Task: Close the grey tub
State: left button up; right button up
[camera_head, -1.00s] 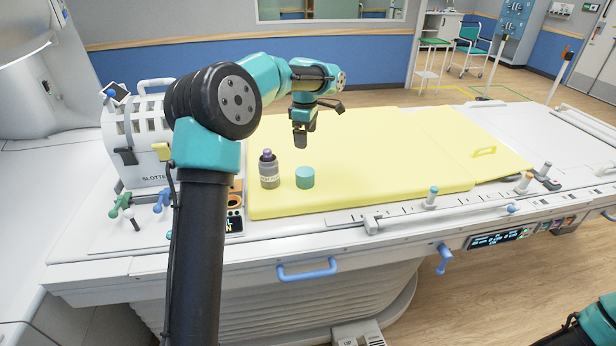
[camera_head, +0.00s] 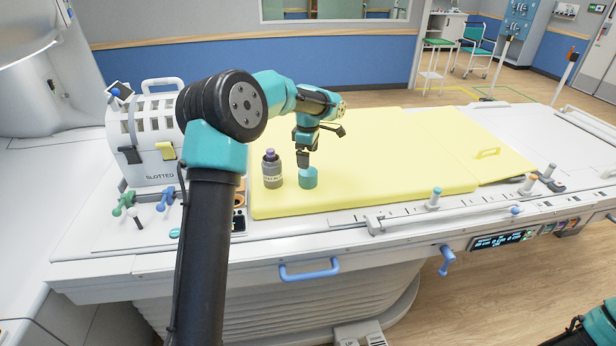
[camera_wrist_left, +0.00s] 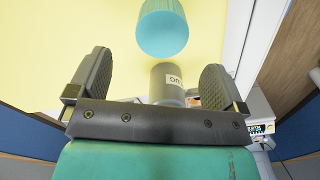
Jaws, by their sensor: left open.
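The grey tub (camera_head: 272,174) stands upright on the yellow mat, with a label and a purple top. A teal cylinder (camera_head: 308,178) stands just right of it, apart from it. My left gripper (camera_head: 303,160) is open and points down, just above or behind the teal cylinder; contact cannot be told. In the left wrist view, the grey tub (camera_wrist_left: 168,84) shows between the open fingers, its purple top out of sight. The teal cylinder (camera_wrist_left: 162,28) shows beyond the fingertips there. My right gripper is out of view; only part of that arm shows at bottom right.
A white slotted box (camera_head: 150,130) stands left of the mat. Rail and knobs (camera_head: 434,198) run along the bed's front edge.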

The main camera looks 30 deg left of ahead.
aim_at(307, 177)
pick_arm(q)
jog(key=shift+f, duration=2.2)
jog(key=shift+s+a+f, duration=0.15)
jog(key=shift+f, duration=2.45)
jog(key=c, duration=1)
